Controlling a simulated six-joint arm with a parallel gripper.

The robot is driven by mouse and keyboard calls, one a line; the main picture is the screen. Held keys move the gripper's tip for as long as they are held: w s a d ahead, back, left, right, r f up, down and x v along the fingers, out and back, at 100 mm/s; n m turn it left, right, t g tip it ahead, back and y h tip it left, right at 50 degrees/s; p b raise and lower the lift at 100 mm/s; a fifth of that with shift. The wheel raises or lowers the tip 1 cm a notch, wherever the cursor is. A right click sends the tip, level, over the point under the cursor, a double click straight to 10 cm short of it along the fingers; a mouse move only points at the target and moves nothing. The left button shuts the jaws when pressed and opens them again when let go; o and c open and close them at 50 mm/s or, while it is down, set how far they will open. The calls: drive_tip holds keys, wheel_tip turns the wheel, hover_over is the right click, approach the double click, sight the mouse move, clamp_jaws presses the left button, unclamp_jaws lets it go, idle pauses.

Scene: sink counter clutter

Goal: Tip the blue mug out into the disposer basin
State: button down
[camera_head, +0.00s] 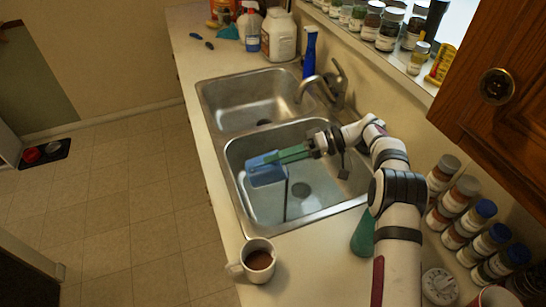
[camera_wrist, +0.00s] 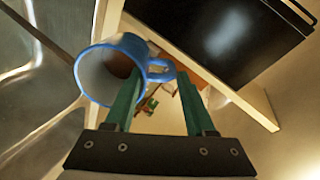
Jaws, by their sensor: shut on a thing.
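The blue mug (camera_head: 266,174) is held tipped over the near sink basin (camera_head: 328,207). My gripper (camera_head: 284,158) is shut on it, with green fingers. In the wrist view the mug (camera_wrist: 134,45) has its blue rim and pale inside turned toward the camera; brown shows inside. Its handle is between the fingertips (camera_wrist: 160,80). A thin dark streak (camera_head: 286,200) runs from the mug down toward the basin floor, like a stream of liquid; it also shows in the wrist view (camera_wrist: 38,36). The near basin's drain (camera_head: 301,189) is visible.
A second basin (camera_head: 237,101) lies behind, with the faucet (camera_head: 323,88) at its right. A white mug of brown liquid (camera_head: 259,262) stands on the front counter. Bottles stand at the back.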

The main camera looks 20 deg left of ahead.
sight(255, 173)
drive_tip(key=shift+w+d+f+g+y, duration=0.35)
drive_tip(key=shift+d+f+y, duration=0.1)
drive_tip(key=shift+y, duration=0.15)
drive_tip(key=shift+w+d+f+g+y, duration=0.2)
drive_tip(key=shift+d+f+g+y, duration=0.2)
drive_tip(key=shift+y, duration=0.2)
drive_tip(key=shift+d, duration=0.15)
drive_tip(key=s+a+r+t+h, duration=0.1)
drive_tip(key=h, duration=0.1)
drive_tip(key=s+a+r+t+h, duration=0.1)
drive_tip(key=a+h, duration=0.1)
drive_tip(key=s+a+r+t+h, duration=0.1)
drive_tip(key=a+t+h, duration=0.1)
drive_tip(key=shift+r+h, duration=0.15)
drive_tip(key=shift+h, duration=0.25)
drive_tip(key=f+t+h, duration=0.1)
drive_tip(key=h, duration=0.1)
drive_tip(key=a+f+t+h, duration=0.1)
drive_tip(key=t+h, duration=0.1)
drive_tip(key=s+a+f+t+h, duration=0.1)
drive_tip(key=f+h, duration=0.1)
drive_tip(key=shift+s+h, duration=0.1)
drive_tip(key=shift+h, duration=0.2)
drive_tip(key=shift+f+t+h, duration=0.55)
drive_tip(key=shift+f+h, duration=0.05)
